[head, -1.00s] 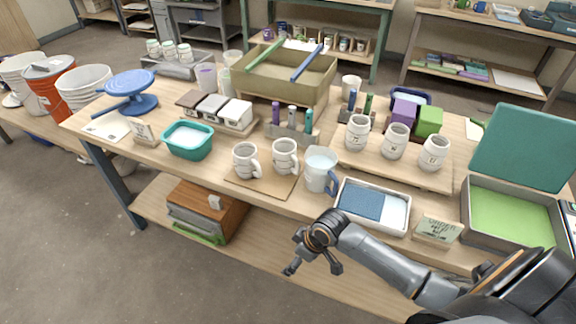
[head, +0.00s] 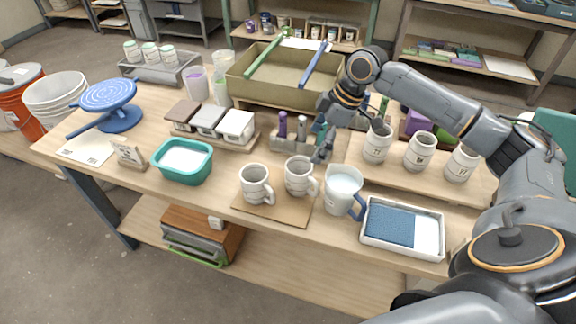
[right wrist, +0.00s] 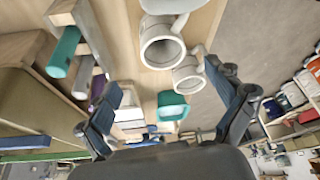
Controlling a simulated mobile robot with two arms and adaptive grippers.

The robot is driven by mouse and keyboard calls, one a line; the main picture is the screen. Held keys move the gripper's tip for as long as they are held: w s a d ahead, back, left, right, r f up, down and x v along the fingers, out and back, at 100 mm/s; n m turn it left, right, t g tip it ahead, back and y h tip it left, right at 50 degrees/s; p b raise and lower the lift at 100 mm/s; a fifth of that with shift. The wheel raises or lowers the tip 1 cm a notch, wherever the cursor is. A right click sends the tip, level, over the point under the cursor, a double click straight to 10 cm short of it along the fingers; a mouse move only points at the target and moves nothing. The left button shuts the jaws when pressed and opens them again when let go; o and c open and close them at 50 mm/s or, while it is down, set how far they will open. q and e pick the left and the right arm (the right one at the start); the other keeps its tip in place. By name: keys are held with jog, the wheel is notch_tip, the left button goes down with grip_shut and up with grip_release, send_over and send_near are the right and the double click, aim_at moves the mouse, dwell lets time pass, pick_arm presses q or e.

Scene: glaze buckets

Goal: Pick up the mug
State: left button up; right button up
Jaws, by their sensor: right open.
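Two whitish mugs with handles, a left one (head: 253,184) and a right one (head: 299,176), stand upright on a thin brown board (head: 272,208). My right gripper (head: 325,143) is open and empty, above and behind the right mug, close to the bottle rack. In the right wrist view the gripper (right wrist: 170,105) has its fingers spread wide. Two mug openings show there, a nearer mug (right wrist: 160,52) and a farther one (right wrist: 188,77), beyond the fingertips. Three more marked cups (head: 420,151) stand on a raised board at the right. My left gripper is not in view.
A white pitcher with a blue handle (head: 343,190) stands right beside the right mug. A bottle rack (head: 290,139) is behind the mugs. A teal tub (head: 183,161) stands to the left, and a white tray with blue mesh (head: 402,228) to the right.

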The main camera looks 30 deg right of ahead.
jog(key=shift+w+a+f, duration=0.15)
jog(key=shift+w+f, duration=0.25)
jog(key=shift+f, duration=0.25)
send_over(299, 169)
jog(key=s, duration=0.3)
jog(key=f, duration=0.5)
jog(key=shift+a+p, duration=0.2)
jog(key=shift+p, duration=0.15)
jog(key=shift+w+f, duration=0.2)
jog(key=shift+f, duration=0.1)
jog(key=shift+a+f+p, duration=0.3)
jog(key=shift+a+f, duration=0.05)
jog(key=shift+f, duration=0.25)
jog(key=shift+a+f+p, duration=0.25)
jog(key=shift+a+f, duration=0.05)
jog(key=shift+f, duration=0.3)
jog(key=shift+x, duration=1.15)
jog(key=shift+w+f, duration=0.15)
jog(key=shift+f, duration=0.1)
jog(key=shift+c, duration=1)
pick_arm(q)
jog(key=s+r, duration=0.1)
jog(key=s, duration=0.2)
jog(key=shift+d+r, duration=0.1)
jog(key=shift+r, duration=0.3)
pick_arm(e)
jog(key=shift+r, duration=0.1)
jog(key=c, duration=1.3)
